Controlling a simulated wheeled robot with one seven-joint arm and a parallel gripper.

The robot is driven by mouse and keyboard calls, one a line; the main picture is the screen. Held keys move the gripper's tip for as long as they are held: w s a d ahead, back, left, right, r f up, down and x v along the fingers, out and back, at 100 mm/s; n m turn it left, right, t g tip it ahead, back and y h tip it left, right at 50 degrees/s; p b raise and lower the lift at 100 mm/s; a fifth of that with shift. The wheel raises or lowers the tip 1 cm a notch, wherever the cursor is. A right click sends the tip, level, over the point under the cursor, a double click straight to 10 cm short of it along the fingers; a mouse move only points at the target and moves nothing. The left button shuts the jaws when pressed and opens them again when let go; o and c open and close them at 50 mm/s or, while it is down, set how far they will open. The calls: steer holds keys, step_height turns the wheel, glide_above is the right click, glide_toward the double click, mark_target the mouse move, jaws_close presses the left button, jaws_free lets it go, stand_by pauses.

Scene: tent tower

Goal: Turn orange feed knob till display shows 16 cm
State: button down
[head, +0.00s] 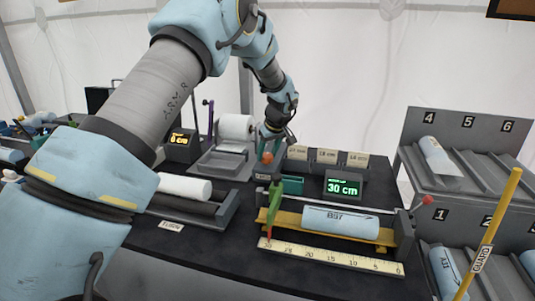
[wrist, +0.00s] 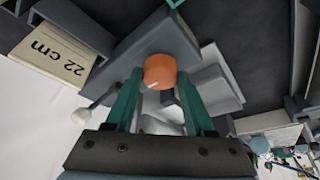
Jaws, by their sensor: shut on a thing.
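The orange feed knob (head: 267,158) sits at the back middle of the bench, beside the paper roll unit. It also shows in the wrist view (wrist: 160,71) as a round orange cap with a small pale mark near its lower edge. My gripper (head: 268,146) is over it, with its green fingers (wrist: 160,88) on either side, shut on the knob. An amber display (head: 180,140) at the back left seems to read 6 cm, in small digits. A green display (head: 343,187) to the right of the knob reads 30 cm.
Several label cards (head: 327,156) stand behind; one reads 22 cm (wrist: 50,54). In front are a ruler (head: 330,257) and a blue roll marked B57 (head: 340,221). A numbered rack (head: 463,150) is at right.

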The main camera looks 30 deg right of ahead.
steer(key=shift+m, duration=0.3)
steer(key=m+b, duration=0.1)
steer(key=m+h+b, duration=0.1)
steer(key=m, duration=0.1)
steer(key=shift+a+f+h+b, duration=0.1)
steer(key=shift+a+h+b, duration=0.05)
steer(key=shift+h+b, duration=0.2)
steer(key=m+h, duration=0.1)
steer(key=m, duration=0.2)
steer(key=m+g+h, duration=0.1)
steer(key=m, duration=0.1)
steer(key=shift+w+a+r+m, duration=0.15)
steer(key=shift+r+m, duration=0.05)
steer(key=shift+m, duration=0.2)
steer(key=m+g+p, duration=0.1)
steer(key=m, duration=0.1)
steer(key=m+g+h+p, duration=0.1)
steer(key=m, duration=0.2)
steer(key=shift+w, duration=0.15)
steer(key=m+g, duration=0.1)
steer(key=m, duration=0.2)
steer(key=m+g, duration=0.1)
steer(key=m, duration=0.2)
steer(key=shift+w+f+m, duration=0.1)
steer(key=shift+m, duration=0.2)
steer(key=shift+g, duration=0.3)
steer(key=shift+c, duration=1.3)
jaws_free()
